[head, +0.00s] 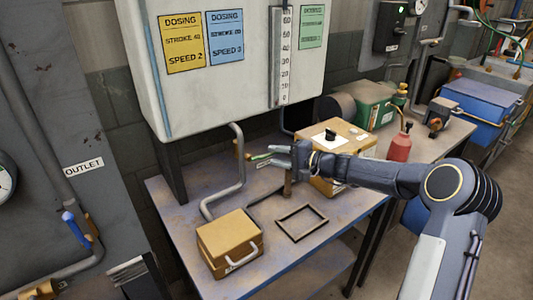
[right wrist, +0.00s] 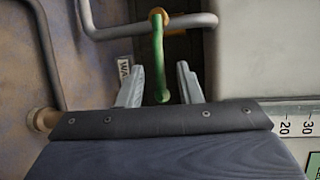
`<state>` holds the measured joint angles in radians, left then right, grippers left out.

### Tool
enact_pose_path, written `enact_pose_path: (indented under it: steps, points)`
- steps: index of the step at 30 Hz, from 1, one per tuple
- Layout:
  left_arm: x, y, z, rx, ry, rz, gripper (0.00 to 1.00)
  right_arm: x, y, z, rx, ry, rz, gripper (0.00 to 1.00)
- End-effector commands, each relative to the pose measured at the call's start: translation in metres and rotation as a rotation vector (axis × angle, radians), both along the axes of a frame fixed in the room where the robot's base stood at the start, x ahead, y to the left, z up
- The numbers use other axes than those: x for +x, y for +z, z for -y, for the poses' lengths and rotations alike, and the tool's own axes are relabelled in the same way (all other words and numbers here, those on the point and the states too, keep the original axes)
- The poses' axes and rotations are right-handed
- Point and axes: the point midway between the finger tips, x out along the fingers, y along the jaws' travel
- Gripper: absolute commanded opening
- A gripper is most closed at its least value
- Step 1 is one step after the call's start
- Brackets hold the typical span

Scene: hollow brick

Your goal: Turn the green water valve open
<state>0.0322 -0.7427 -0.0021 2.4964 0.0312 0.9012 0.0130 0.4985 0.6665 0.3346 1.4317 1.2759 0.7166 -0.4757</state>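The green valve handle (head: 261,156) sits on a pipe under the white dosing tank, above the table. It also shows in the right wrist view (right wrist: 159,65), hanging from an orange-brown fitting (right wrist: 158,18) on a grey pipe. My right gripper (head: 272,156) comes in from the right with its fingers at the handle. In the right wrist view my right gripper (right wrist: 160,85) is open, and the handle's free end lies between the fingers with gaps on both sides. A label beginning "WA" (right wrist: 124,68) is partly hidden by a finger. My left gripper is not in view.
The white tank (head: 240,75) hangs over the table (head: 190,260). A yellow case (head: 230,242), an empty frame (head: 301,222), a cardboard box (head: 345,138) and a red bottle (head: 400,147) stand there. A blue-handled valve (head: 75,228) near an OUTLET label is at left.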

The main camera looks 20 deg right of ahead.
Motion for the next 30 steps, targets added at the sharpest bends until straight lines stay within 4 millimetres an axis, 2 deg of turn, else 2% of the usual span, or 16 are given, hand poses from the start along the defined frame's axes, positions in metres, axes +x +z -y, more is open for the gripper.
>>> enact_pose_path:
  steps: [6,17,24,30]
  points:
    - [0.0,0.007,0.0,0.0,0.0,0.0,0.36,0.02,-0.004,-0.02,-0.001,0.002,0.0,0.32]
    - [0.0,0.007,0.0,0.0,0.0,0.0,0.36,0.025,-0.006,-0.024,-0.002,0.001,-0.001,0.32]
    - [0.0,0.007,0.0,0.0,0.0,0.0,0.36,0.024,-0.006,-0.024,-0.002,0.001,-0.001,0.02]
    - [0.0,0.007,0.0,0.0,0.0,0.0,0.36,0.024,-0.006,-0.024,-0.002,0.001,-0.001,0.0]
